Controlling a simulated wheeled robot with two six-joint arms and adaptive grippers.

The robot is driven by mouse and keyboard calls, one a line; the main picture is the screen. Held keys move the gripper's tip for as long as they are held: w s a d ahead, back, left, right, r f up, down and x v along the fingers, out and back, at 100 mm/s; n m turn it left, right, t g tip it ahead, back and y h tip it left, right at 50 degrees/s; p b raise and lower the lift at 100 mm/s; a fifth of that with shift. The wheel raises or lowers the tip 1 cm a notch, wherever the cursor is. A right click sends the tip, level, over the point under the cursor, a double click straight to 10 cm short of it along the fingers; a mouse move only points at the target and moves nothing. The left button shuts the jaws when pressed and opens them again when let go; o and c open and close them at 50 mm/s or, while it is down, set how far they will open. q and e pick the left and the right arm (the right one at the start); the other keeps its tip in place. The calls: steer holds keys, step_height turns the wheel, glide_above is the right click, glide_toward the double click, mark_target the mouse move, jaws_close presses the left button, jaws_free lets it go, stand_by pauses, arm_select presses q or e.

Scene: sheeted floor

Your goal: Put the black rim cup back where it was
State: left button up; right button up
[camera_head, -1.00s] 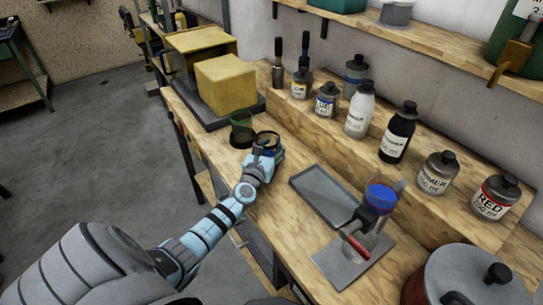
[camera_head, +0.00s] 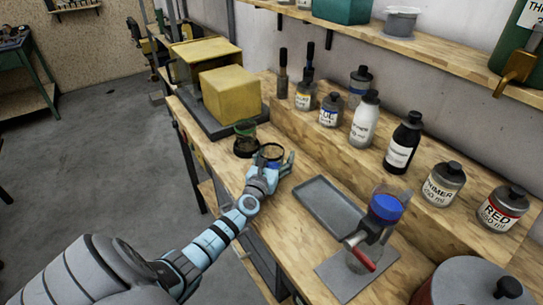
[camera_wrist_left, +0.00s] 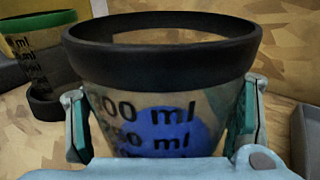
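The black rim cup (camera_head: 272,151) is clear with a black rim and shows upright between the fingers of my left gripper (camera_head: 270,170). In the left wrist view it (camera_wrist_left: 160,60) fills the middle, with blue and printed ml marks on its wall. The pads of my left gripper (camera_wrist_left: 162,122) lie against both its sides. Its base is hidden, so I cannot tell whether it touches the bench. Left of it stands a green rim cup (camera_head: 245,127), also in the wrist view (camera_wrist_left: 40,45). A dark round piece (camera_head: 245,147) lies below that cup.
Yellow boxes (camera_head: 230,95) stand behind on the bench. A grey tray (camera_head: 330,205) lies to the right, then a stand with a blue-filled container (camera_head: 387,207). Several bottles, including a white one (camera_head: 364,122), line the raised step. Bare wood lies between cup and step.

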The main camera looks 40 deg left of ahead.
arm_select(q)
steer(key=p+v, duration=0.2)
steer(key=v, duration=1)
steer(key=shift+r, duration=0.1)
